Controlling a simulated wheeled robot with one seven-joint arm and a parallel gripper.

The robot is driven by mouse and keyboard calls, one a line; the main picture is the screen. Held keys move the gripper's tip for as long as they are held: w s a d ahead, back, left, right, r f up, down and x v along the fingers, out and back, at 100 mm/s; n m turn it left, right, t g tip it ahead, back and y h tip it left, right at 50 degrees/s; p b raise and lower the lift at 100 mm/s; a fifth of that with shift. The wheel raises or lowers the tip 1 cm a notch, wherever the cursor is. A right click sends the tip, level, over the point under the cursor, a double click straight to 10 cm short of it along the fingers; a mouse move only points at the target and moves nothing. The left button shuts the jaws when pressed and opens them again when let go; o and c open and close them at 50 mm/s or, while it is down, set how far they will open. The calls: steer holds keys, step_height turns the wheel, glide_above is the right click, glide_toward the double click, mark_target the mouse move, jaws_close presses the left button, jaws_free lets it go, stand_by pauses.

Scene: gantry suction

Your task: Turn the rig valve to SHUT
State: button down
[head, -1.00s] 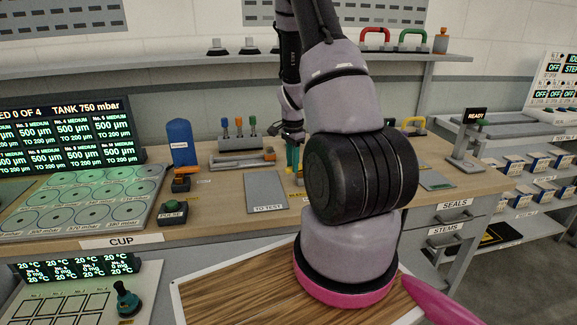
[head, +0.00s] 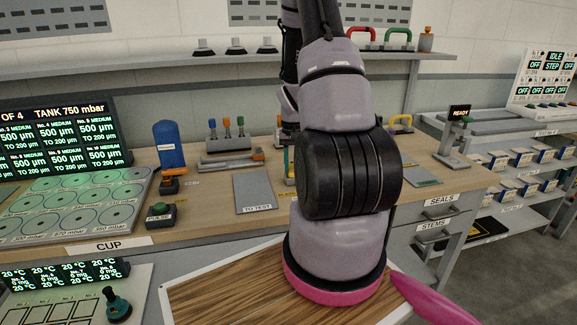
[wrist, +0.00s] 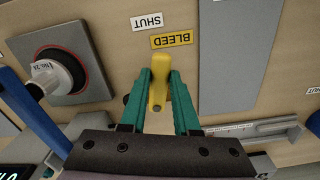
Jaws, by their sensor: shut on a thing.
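The rig valve shows in the wrist view as a yellow handle (wrist: 158,92) with a dark grey end. My gripper (wrist: 160,78) has its two teal fingers on either side of the handle, shut on it. A yellow BLEED label (wrist: 171,39) lies just beyond the handle's far end. A white SHUT label (wrist: 147,21) lies a little farther and to the left. In the head view my arm hides most of the gripper and valve.
In the wrist view a grey plate with a round white-topped part (wrist: 50,75) is at left, and a bare grey plate (wrist: 232,55) is at right.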

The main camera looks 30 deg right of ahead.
steer(key=shift+s+d+n, duration=0.1)
steer(key=shift+d+n, duration=0.15)
steer(key=shift+n, duration=0.45)
steer(key=shift+s+d+n, duration=0.1)
steer(key=shift+d+n, duration=0.15)
steer(key=shift+n, duration=0.45)
steer(key=c, duration=0.6)
jaws_free()
steer(key=shift+c, duration=0.2)
step_height(320, 180, up, 11)
